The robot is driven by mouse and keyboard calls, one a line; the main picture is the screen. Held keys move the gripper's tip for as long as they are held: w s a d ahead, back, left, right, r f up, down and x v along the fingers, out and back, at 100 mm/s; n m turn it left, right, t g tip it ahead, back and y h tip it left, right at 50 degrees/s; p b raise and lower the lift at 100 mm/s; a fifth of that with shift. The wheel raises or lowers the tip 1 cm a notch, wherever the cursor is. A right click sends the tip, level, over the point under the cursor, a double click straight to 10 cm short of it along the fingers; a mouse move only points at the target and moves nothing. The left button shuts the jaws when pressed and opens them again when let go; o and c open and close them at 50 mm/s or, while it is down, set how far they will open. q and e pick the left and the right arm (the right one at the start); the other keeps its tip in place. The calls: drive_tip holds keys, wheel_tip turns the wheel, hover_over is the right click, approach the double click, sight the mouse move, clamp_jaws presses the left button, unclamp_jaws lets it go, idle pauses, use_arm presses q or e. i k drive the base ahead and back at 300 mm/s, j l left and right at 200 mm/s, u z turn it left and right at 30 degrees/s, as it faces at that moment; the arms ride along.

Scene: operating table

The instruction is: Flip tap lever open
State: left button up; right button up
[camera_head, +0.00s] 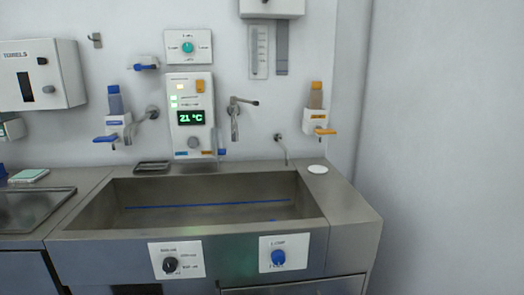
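A metal wall tap (235,125) is mounted above the sink, right of the display panel. Another wall fitting (149,113), round with a short arm pointing down and left, is left of the panel. I cannot tell which one the task's lever belongs to. A small thin spout (282,148) is low on the wall further right. No water is visible. Neither of my grippers is in view.
The steel sink (310,208) is below the taps. A display panel (191,143) reads 21 °C. Dispensers with a blue lever (105,139) and an orange lever (325,132) flank the taps. Two knobs (170,265) (279,257) are on the sink's front. The space before the taps is clear.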

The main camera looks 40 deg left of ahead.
sight(234, 99)
drive_tip(key=i+l, duration=0.15)
drive_tip(key=l, duration=0.15)
drive_tip(key=i+l, duration=0.15)
drive_tip(key=l, duration=0.15)
drive_tip(key=i+l+u, duration=0.1)
drive_tip(key=l, duration=0.2)
drive_tip(key=u, duration=2)
drive_tip(key=l, duration=0.1)
